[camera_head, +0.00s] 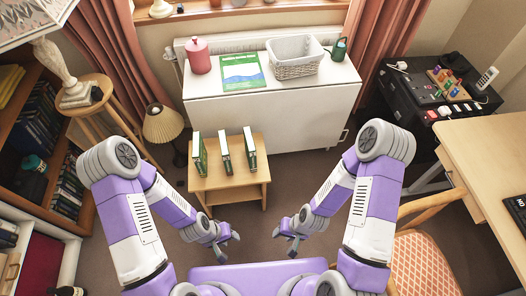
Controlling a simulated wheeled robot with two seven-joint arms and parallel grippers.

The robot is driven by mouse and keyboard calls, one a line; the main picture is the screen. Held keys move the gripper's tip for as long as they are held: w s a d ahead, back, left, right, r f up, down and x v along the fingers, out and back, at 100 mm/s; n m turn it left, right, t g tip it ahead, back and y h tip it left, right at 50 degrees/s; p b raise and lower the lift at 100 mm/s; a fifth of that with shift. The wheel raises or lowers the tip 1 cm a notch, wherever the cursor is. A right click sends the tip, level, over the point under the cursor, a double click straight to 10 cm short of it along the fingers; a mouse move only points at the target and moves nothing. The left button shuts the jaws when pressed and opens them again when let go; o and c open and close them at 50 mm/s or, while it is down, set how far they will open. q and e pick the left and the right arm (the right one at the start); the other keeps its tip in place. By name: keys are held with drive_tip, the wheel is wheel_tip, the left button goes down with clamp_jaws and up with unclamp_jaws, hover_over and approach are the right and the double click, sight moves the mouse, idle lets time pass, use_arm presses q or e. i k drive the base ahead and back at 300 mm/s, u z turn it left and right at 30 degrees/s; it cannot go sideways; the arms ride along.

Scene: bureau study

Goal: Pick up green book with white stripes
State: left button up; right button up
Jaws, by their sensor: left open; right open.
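Three green books with white edges stand upright on a small wooden table: a left one (200,155), a middle one (225,153) and a right one (250,149). At this size I cannot tell which of them has white stripes. A green book or magazine with a blue picture (241,72) lies flat on the white cabinet behind. My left gripper (228,247) is open and empty in front of the small table, below its top in the picture. My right gripper (284,244) is open and empty, to the right of it. Neither touches a book.
The small table (233,181) stands before the white cabinet (290,115), which holds a pink canister (198,55), a basket (296,56) and a watering can (339,49). A lamp (163,124) is left of the table, a chair (420,262) at right. Carpet (310,180) right of the table is clear.

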sight(250, 146)
drive_tip(key=k, duration=1.3)
drive_tip(key=u, duration=0.75)
drive_tip(key=i, duration=1.1)
drive_tip(key=z, duration=0.65)
drive_tip(key=i, duration=0.6)
drive_tip(key=z, duration=0.05)
